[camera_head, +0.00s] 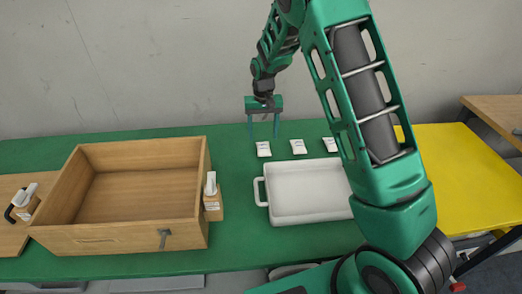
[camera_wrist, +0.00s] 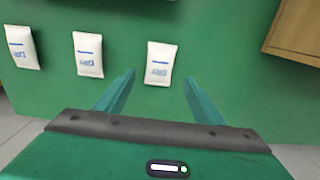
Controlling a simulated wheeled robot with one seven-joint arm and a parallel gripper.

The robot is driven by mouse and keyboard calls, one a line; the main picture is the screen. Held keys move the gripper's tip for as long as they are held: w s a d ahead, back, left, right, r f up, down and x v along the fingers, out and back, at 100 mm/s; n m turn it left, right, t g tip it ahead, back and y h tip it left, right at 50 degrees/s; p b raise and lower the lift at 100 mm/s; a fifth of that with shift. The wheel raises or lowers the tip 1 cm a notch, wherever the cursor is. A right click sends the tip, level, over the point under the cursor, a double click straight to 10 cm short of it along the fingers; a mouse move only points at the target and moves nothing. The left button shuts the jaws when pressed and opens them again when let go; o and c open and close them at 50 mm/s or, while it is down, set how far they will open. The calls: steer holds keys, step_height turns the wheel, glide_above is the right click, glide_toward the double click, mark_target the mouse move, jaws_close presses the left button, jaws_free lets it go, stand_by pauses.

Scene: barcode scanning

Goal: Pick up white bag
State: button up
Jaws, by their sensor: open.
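Three small white bags with blue print lie in a row on the green table: the left one (camera_head: 264,149), the middle one (camera_head: 298,146) and the right one (camera_head: 331,144), which is close to my arm's outline. My gripper (camera_head: 263,136) is open and empty, with fingers pointing down, above and just behind the left bag. In the wrist view, that bag (camera_wrist: 161,63) lies ahead between the two fingertips (camera_wrist: 160,77), not touched as far as I can see. The other two bags (camera_wrist: 88,54) (camera_wrist: 22,47) lie to its left there.
A white handled tray (camera_head: 305,192) stands in front of the bags. An open wooden box (camera_head: 130,240) is on the left, with a scanner (camera_head: 212,198) on a stand beside it. Another scanner (camera_head: 25,203) stands at far left. A grey wall (camera_head: 150,70) rises behind the table.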

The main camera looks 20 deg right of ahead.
mark_target(263, 146)
steer(key=shift+s+f, duration=0.15)
steer(key=shift+f, duration=1.35)
steer(key=shift+s+f, duration=0.1)
steer(key=shift+f, duration=1.4)
steer(key=c, duration=1.1)
